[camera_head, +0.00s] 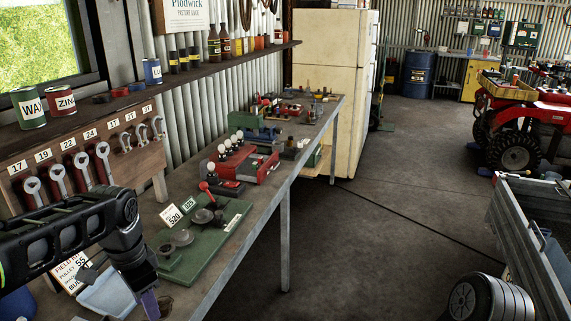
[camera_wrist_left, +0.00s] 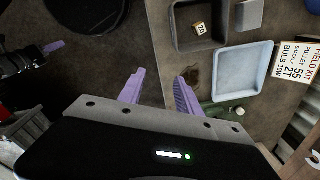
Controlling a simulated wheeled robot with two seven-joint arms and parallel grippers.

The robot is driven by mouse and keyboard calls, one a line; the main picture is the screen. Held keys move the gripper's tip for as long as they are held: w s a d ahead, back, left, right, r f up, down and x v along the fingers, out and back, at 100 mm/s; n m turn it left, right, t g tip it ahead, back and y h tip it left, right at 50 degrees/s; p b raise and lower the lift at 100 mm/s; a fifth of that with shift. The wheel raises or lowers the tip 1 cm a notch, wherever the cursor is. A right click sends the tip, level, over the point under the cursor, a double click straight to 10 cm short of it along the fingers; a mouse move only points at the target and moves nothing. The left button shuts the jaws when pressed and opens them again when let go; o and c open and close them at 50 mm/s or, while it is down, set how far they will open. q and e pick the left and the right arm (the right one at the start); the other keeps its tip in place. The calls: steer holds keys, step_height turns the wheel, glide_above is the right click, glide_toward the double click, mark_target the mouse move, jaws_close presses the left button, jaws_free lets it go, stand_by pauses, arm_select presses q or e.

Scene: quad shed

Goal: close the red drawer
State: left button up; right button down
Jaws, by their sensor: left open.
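A red box-like unit (camera_head: 254,169) stands on the workbench in the head view, with bulbs behind it. I cannot tell whether it is the red drawer, and no plainly open red drawer shows. My left gripper (camera_head: 150,302) is low at the near left, by the bench's front edge and well short of the red unit. In the left wrist view its lilac fingers (camera_wrist_left: 158,88) are apart with nothing between them.
A pale blue tray (camera_wrist_left: 242,68) and a dark tray (camera_wrist_left: 183,44) lie on the bench near my left gripper. A green board (camera_head: 215,238) with round parts lies before the red unit. A grey trailer (camera_head: 530,240) stands at right. Floor between bench and trailer is mostly clear.

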arm_select(q)
steer(key=w+d+f+n+t+h, duration=0.1)
steer(key=w+d+f+n+h, duration=0.15)
steer(key=d+f, duration=0.5)
steer(key=w+d+f+n+t+h, duration=0.1)
steer(key=d+f+n+t, duration=0.3)
steer(key=f, duration=0.7)
steer(key=s+d+f+n+g, duration=0.2)
steer(key=s+d+f, duration=0.3)
steer(key=s+f, duration=0.5)
steer(key=s+d+f+n+g+b, duration=0.1)
steer(key=s+d+f+g, duration=0.2)
steer(key=s+f, duration=0.8)
steer(key=s+d+h, duration=0.1)
steer(key=s+d, duration=0.1)
steer(key=s, duration=0.1)
steer(key=shift+n, duration=0.35)
steer(key=shift+f, duration=0.1)
steer(key=shift+c, duration=0.4)
